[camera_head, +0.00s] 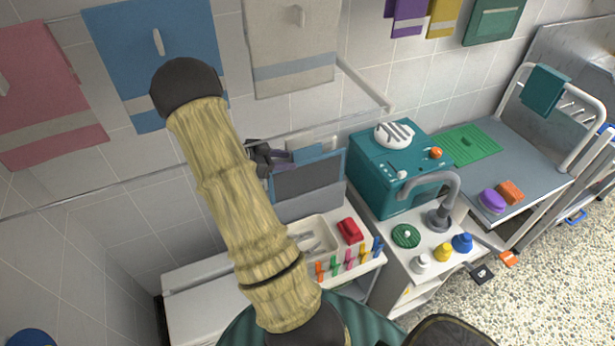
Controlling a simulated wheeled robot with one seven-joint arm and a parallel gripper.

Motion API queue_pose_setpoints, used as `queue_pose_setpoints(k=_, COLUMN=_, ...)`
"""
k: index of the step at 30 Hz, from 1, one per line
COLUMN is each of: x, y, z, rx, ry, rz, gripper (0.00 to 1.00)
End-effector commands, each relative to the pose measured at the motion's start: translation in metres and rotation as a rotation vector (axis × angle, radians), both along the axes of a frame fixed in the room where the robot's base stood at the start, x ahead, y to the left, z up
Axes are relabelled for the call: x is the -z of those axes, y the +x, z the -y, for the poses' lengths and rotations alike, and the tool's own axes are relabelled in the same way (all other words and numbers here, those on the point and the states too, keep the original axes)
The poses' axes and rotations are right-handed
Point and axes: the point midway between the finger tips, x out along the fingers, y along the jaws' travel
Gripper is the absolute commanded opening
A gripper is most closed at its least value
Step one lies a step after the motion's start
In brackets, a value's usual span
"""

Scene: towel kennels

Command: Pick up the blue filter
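A small blue knob-like piece (462,243), which looks like the blue filter, sits at the right end of the white counter, beside a yellow piece (443,252) and a white piece (421,263) of similar shape. My gripper (282,156) shows small and dark beyond my tan-sleeved arm, in front of the tiled wall above a grey screen. It is well up and left of the blue piece, touching none of these pieces. My arm partly hides it, and its fingers are too small to read as open or shut.
A grey curved tap (440,200) stands just behind the small pieces, with a green disc (406,236) to their left. A teal box machine (385,165) stands behind. A grey-topped trolley (510,160) stands right.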

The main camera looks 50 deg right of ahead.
Motion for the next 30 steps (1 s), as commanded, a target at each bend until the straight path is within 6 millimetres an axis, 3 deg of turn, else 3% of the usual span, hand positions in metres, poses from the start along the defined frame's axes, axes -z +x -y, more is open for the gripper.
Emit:
queue_pose_setpoints(k=12, x=0.023, y=-0.024, z=0.042, rx=0.001, ry=0.0, rz=-0.002, gripper=0.37)
queue_pose_setpoints(k=29, x=0.024, y=-0.025, z=0.044, rx=0.001, ry=0.0, rz=0.0, gripper=0.37)
queue_pose_setpoints(k=30, x=0.024, y=-0.025, z=0.044, rx=0.001, ry=0.0, rz=0.0, gripper=0.33)
